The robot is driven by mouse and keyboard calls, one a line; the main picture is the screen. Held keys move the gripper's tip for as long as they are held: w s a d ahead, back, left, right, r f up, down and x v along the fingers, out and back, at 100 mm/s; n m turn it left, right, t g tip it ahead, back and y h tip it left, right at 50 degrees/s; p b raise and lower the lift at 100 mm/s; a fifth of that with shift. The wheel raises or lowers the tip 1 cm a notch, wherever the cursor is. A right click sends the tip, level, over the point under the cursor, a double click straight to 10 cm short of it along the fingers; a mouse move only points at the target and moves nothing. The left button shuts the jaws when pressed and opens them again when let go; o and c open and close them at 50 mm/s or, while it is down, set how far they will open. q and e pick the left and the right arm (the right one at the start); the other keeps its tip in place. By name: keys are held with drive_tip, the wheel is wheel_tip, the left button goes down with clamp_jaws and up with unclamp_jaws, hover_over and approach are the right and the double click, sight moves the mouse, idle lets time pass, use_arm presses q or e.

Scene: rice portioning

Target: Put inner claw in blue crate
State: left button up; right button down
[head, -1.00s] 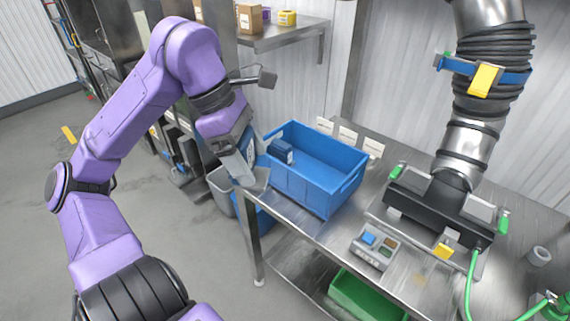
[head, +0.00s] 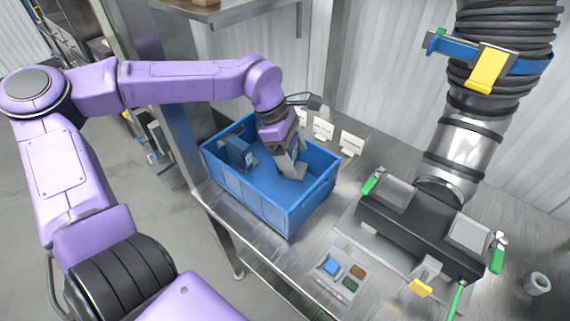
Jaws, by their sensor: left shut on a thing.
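The blue crate (head: 283,207) stands on the steel table, left of centre in the head view. My left gripper (head: 289,160) is over the crate's right-rear part and points down into it. It is shut on the inner claw (head: 292,169), a small grey piece that is hard to tell apart from the fingers. I cannot tell whether the piece touches the crate floor. A dark blue block (head: 238,153) with a pale label sits in the crate's left part, apart from my gripper. My right gripper is not in view.
A black and steel machine head (head: 420,228) with a thick ribbed duct stands to the right. A small button box (head: 342,270) lies in front of the crate. White cards (head: 351,143) stand behind it. A steel post (head: 165,95) rises at the left.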

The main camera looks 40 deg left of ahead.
use_arm(q)
drive_tip(key=f, duration=0.1)
drive_tip(key=s+f, duration=0.1)
drive_tip(key=f, duration=0.2)
drive_tip(key=shift+s+a, duration=0.1)
drive_tip(key=shift+s, duration=0.3)
drive_tip(key=f, duration=0.2)
drive_tip(key=w+f, duration=0.1)
drive_tip(key=f, duration=0.1)
drive_tip(key=shift+f+p, duration=0.1)
drive_tip(key=shift+p, duration=0.3)
drive_tip(key=shift+s, duration=0.25)
drive_tip(key=shift+f, duration=0.1)
drive_tip(key=o, duration=1.4)
drive_tip(key=shift+f, duration=0.1)
drive_tip(key=shift+r, duration=0.5)
drive_tip(key=v, duration=1.1)
drive_tip(key=shift+a, duration=0.25)
drive_tip(key=shift+s+r, duration=0.15)
